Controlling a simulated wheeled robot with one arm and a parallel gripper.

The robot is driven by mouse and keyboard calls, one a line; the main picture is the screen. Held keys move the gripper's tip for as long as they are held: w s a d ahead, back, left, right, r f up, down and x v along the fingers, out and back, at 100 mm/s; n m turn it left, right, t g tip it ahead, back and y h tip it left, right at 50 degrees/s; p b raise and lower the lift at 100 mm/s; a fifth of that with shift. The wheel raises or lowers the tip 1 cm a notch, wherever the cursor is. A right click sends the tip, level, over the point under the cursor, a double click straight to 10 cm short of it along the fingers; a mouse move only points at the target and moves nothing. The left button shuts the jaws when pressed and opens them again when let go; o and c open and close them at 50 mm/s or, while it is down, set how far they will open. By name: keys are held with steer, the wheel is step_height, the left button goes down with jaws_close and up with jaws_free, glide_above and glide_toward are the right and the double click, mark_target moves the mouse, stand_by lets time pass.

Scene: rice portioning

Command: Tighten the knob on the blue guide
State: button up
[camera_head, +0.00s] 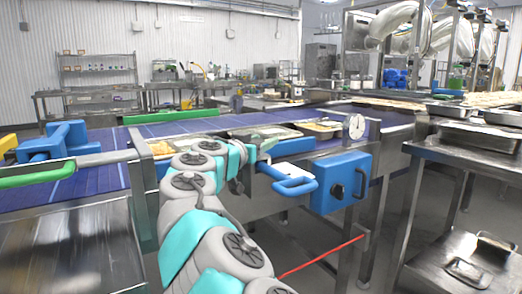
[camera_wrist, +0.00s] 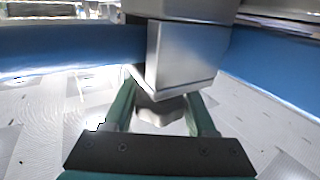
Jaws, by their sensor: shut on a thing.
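In the wrist view, the two green fingers of my gripper (camera_wrist: 163,100) are shut on a grey lobed knob (camera_wrist: 160,112). The knob sits under a square metal block (camera_wrist: 185,55), which hides its upper part. A blue bar, part of the blue guide (camera_wrist: 60,55), runs behind the block at left, and more blue shows at right. In the head view, my arm reaches to the conveyor edge beside a blue looped guide (camera_head: 293,186). My fingertips and the knob are hidden there.
A blue box with a black knob (camera_head: 340,185) and a round dial (camera_head: 355,126) are right of my arm. A purple conveyor belt (camera_head: 100,185) holds several food trays (camera_head: 318,125). A steel table (camera_head: 470,150) stands at right, and a green bar (camera_head: 38,175) at left.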

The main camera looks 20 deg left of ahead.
steer(key=shift+d+m+h, duration=0.1)
steer(key=shift+m+h, duration=0.6)
steer(key=shift+h, duration=0.4)
steer(key=m+g+h+p, duration=0.1)
steer(key=h+p, duration=0.1)
steer(key=shift+s+d+r+p, duration=0.1)
steer(key=shift+d+r+p, duration=0.05)
steer(key=shift+p, duration=0.15)
steer(key=shift+d+m+g+h+p, duration=0.15)
steer(key=shift+m+g+h+p, duration=0.25)
steer(key=shift+m+h+p, duration=0.25)
steer(key=shift+s+d+p, duration=0.1)
steer(key=shift+p, duration=0.25)
steer(key=o, duration=1.4)
